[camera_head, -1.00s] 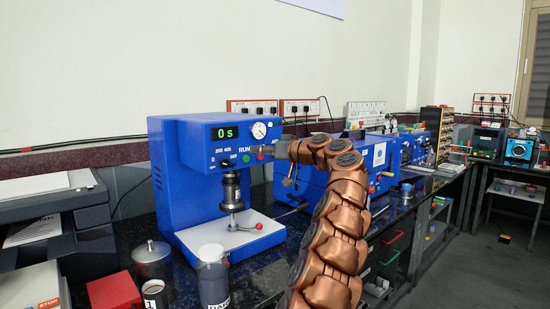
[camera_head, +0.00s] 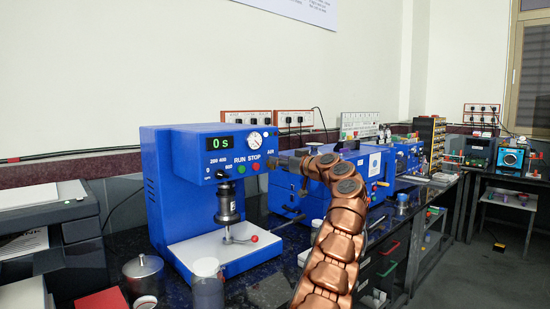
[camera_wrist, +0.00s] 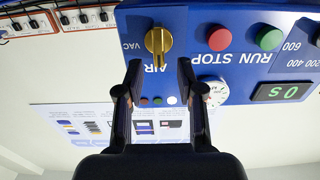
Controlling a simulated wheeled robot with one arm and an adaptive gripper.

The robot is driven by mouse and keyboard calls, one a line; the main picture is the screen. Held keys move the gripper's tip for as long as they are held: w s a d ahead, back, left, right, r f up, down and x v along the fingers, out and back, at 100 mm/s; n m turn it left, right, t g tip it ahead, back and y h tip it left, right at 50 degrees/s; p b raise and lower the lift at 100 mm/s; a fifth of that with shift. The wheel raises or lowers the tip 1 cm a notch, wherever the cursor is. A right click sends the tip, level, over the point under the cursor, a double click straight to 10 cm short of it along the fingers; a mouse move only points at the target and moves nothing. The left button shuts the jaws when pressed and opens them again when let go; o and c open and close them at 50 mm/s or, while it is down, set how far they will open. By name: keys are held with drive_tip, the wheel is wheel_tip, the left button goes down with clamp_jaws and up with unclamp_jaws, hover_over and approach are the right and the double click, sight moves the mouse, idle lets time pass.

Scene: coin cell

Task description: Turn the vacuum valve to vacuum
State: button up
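The vacuum valve, a brass knob (camera_wrist: 158,40), is on the blue machine's front panel. The wrist view is upside down: VAC reads to the knob's left and AIR just below it. The knob's bar stands upright in that view, its lower end toward AIR. My gripper (camera_wrist: 159,68) is open, its two dark fingers apart just below the knob with nothing between them. I cannot tell whether they touch the panel. In the head view my gripper (camera_head: 281,163) is at the machine's right side and the knob is not clearly visible.
The blue machine (camera_head: 160,190) has red and green buttons (camera_wrist: 218,39) beside the valve, a dial gauge (camera_head: 254,140) and a display reading 0 s. Another blue machine stands at the right.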

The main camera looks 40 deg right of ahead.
drive_tip(key=shift+w+d+p, duration=0.1)
drive_tip(key=shift+w+p, duration=0.3)
drive_tip(key=shift+w, duration=0.8)
clamp_jaws()
